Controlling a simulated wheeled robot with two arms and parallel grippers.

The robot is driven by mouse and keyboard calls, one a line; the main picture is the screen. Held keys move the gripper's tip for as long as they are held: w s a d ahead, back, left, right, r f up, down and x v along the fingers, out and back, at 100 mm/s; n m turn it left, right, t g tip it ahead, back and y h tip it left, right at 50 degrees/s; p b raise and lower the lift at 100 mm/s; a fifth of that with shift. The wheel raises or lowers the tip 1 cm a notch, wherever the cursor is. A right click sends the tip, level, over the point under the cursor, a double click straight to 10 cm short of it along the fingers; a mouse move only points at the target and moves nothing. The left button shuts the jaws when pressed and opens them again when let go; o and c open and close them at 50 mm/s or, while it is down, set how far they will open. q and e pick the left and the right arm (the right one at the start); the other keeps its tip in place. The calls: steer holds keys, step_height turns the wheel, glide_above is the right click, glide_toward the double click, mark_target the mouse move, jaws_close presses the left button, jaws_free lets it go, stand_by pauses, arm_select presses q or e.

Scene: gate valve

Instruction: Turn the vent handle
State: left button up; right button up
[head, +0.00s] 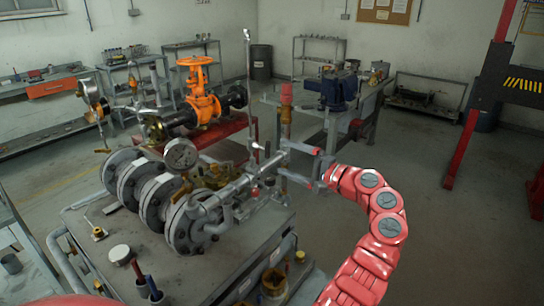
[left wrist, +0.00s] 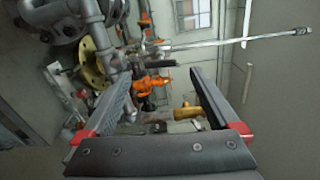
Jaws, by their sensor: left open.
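My left gripper (head: 284,160) is open and empty, its two fingers pointing left toward the pipework on the grey bench. It also shows in the left wrist view (left wrist: 158,85), with the fingers spread wide. A long thin metal rod (head: 248,80) rises from the silver pipe (head: 240,186), just left of the fingertips. In the left wrist view the rod (left wrist: 240,42) runs sideways beyond the fingertips. I cannot tell for sure which part is the vent handle; small fittings near the fingertips are partly hidden. No contact with the gripper shows.
Grey flanges (head: 188,226) and a pressure gauge (head: 181,154) stand left of the gripper. An orange gate valve (head: 201,100) is behind them. A post with a red cap (head: 286,95) stands just behind the gripper.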

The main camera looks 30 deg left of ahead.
arm_select(q)
steer(key=d+b, duration=0.1)
steer(key=d, duration=0.9)
steer(key=shift+s, duration=0.45)
